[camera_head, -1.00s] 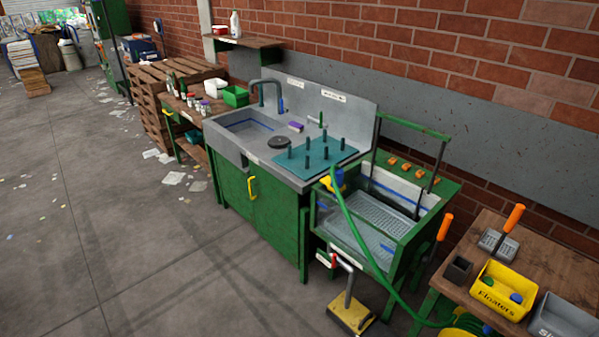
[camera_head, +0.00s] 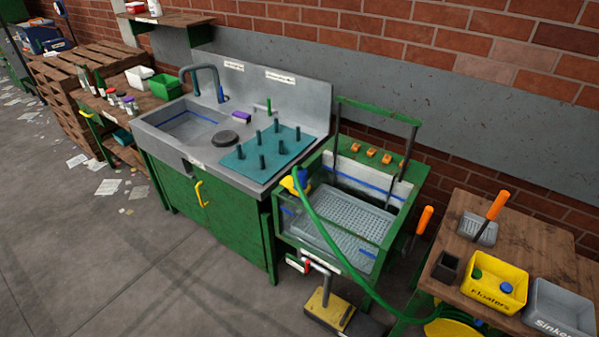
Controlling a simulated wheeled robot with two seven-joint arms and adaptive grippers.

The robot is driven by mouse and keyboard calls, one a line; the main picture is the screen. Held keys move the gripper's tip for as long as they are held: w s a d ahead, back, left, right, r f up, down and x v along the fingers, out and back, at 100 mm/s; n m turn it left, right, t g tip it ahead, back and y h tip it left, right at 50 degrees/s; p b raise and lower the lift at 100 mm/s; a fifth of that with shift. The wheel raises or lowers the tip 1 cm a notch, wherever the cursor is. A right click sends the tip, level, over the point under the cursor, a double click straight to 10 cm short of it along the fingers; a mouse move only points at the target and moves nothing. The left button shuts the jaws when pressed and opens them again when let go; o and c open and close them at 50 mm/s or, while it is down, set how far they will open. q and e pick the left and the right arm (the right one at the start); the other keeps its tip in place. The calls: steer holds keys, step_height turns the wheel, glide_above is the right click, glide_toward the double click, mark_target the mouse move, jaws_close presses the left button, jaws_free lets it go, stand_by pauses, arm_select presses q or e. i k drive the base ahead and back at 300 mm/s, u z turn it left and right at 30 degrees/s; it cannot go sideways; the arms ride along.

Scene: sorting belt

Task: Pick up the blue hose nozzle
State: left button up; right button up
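Whether the nozzle hangs on a holder or rests on the rim is too small to tell. Neither of my grippers shows in the head view.
A steel sink (camera_head: 185,127) on a green cabinet (camera_head: 232,225) stands left of the tank, with a teal peg mat (camera_head: 240,159) on it. A yellow-footed pedal (camera_head: 328,308) stands on the floor before the tank. A wooden table (camera_head: 455,277) with bins is at right.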

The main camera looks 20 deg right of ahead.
mark_target(302, 175)
steer(key=z, duration=0.45)
steer(key=i, duration=0.75)
steer(key=z, duration=0.7)
